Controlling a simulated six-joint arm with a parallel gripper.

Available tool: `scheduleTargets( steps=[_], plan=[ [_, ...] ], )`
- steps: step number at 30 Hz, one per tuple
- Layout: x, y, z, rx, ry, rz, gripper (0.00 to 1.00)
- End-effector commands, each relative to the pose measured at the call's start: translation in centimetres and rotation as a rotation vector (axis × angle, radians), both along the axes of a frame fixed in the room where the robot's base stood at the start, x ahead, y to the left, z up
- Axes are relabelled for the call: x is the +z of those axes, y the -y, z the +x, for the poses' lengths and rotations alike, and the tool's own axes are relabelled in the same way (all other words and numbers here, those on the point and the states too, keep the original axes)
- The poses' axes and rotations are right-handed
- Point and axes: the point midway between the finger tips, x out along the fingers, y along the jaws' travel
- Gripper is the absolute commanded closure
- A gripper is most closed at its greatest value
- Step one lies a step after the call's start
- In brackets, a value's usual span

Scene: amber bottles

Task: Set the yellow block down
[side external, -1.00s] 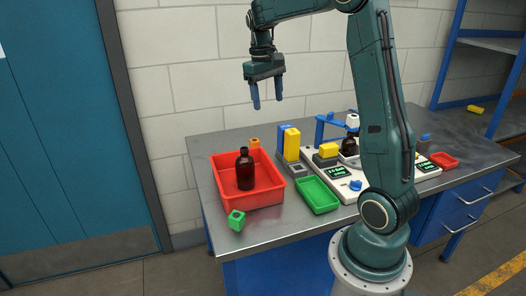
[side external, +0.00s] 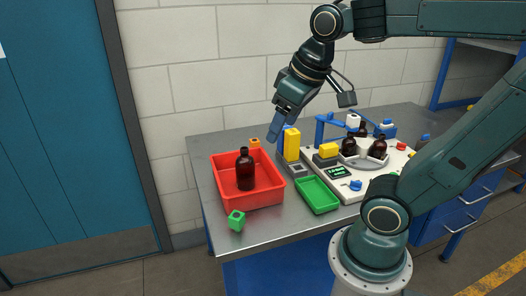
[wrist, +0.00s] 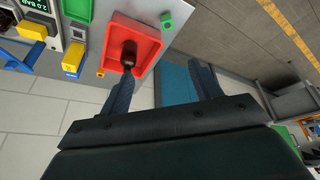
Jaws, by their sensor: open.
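A tall yellow block (side external: 292,145) stands upright against a blue piece at the back of the table, behind a small grey fixture. It also shows in the wrist view (wrist: 73,56), left of the red tray. A second, lower yellow block (side external: 329,150) lies on a dark grey base to its right; which one the task means I cannot tell. My gripper (side external: 274,131) is tilted, above and just left of the tall block in the side view. In the wrist view its two blue fingers (wrist: 163,88) are spread, with nothing held between them.
A red tray (side external: 266,193) holds a dark amber bottle (side external: 245,170). A green tray (side external: 317,194), a green block (side external: 236,220) and an orange block (side external: 255,142) are nearby. Amber bottles stand on a round plate (side external: 378,162) at right. The front left tabletop is mostly clear.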

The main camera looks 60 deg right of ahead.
Motion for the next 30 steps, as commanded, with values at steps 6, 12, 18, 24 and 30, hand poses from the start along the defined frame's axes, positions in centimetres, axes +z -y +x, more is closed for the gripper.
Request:
scheduleTargets(
  steps=[6,12,18,24,30],
  plan=[
    [-1.5,-2.6,-3.0,0.074,0.082,0.024,0.37],
    [-2.2,-3.4,-4.0,0.101,0.11,0.036,0.37],
    [-2.3,-3.5,-4.1,0.103,0.111,0.038,0.37],
    [-2.3,-3.4,-4.0,0.103,0.111,0.037,0.37],
    [-2.3,-3.4,-4.0,0.103,0.111,0.037,0.37]
  ],
)
